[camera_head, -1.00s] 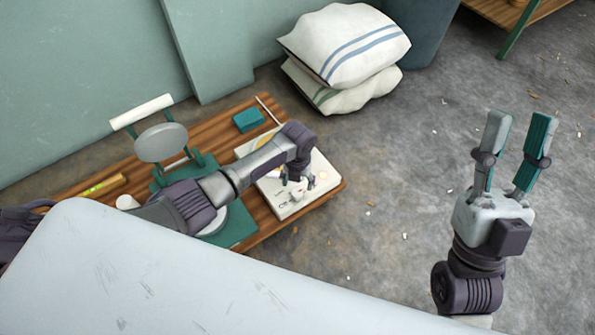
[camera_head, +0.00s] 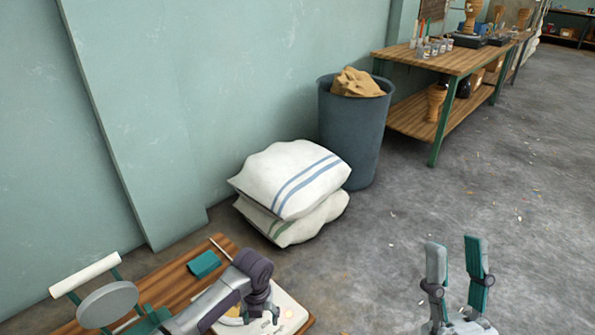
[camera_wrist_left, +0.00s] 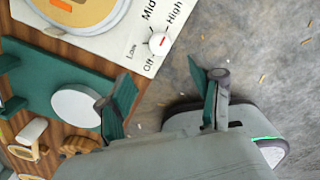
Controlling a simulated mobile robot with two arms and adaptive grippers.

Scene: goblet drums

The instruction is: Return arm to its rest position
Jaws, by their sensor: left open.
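My left arm reaches in over the wooden bench (camera_head: 180,275) at the bottom left of the head view. Its wrist hangs above a white hot plate (camera_head: 292,318), and its gripper is partly hidden there. In the left wrist view my left gripper (camera_wrist_left: 160,80) has its two fingers apart with nothing between them. The hot plate (camera_wrist_left: 110,48) with its dial marked Off, Low, Mid and High lies beyond the fingers at the top left. My right gripper (camera_head: 455,247) points up at the lower right of the head view, fingers apart and empty, over bare floor.
A teal block (camera_head: 204,264) lies on the bench near a stand with a grey disc (camera_head: 107,304). White sacks (camera_head: 295,180) and a blue bin (camera_head: 352,135) stand by the wall. A far workbench (camera_head: 440,60) is at the upper right. The floor between is mostly clear.

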